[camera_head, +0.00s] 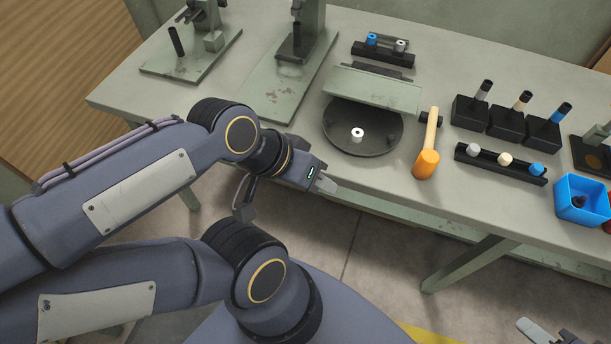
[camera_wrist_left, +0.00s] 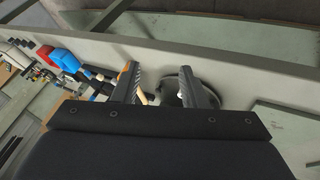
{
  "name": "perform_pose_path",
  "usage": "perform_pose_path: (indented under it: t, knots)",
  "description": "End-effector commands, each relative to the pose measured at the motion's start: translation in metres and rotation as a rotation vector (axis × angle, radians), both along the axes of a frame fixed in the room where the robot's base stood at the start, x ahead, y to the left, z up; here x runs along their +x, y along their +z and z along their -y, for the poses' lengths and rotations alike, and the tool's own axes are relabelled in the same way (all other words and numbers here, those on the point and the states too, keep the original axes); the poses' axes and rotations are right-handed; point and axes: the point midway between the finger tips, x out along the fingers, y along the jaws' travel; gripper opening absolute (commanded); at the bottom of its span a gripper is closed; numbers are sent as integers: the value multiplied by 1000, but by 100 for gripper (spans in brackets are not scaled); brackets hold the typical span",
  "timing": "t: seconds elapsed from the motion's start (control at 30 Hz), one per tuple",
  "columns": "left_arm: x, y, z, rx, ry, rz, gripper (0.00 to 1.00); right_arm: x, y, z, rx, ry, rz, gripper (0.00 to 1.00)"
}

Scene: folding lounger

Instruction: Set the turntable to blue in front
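The turntable (camera_head: 380,143) is a dark round disc on the bench. A small white ring-shaped piece (camera_head: 357,134) stands on its front part. A pale green plate (camera_head: 375,90) covers the disc's back part, so what lies there is hidden; no blue shows on the visible part. My left gripper (camera_head: 325,183) is in front of the bench edge, left of and nearer than the turntable, touching nothing that I can see. In the left wrist view its fingers (camera_wrist_left: 160,70) are apart, with the dark disc (camera_wrist_left: 170,88) beyond them. A grey tip at the head view's bottom right may be my right gripper (camera_head: 540,332).
An orange mallet (camera_head: 427,160) lies right of the turntable. Beyond it are black blocks with pegs (camera_head: 507,121), a rack with coloured knobs (camera_head: 500,165) and a blue bin (camera_head: 580,200). Green fixtures (camera_head: 285,75) stand left of the turntable.

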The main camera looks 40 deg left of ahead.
Motion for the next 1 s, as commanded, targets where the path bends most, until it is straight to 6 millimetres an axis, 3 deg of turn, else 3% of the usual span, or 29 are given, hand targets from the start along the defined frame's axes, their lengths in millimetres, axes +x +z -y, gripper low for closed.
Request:
perform_pose_path:
  t: [0.33,0.47,0.63,0.8,1.0]
  knots:
    - [0,0,0,0,0,0,39,0,0,0,0,0,0,36]
    - [4,1,-1,21,-35,11,23,0,-1,0,0,0,0,36]
    - [41,4,-6,203,-332,114,1,0,-6,0,0,0,0,36]
    - [98,4,-6,472,-769,270,0,0,-11,0,0,0,0,36]
    - [143,-1,1,684,-1115,394,0,0,-14,0,0,0,0,36]
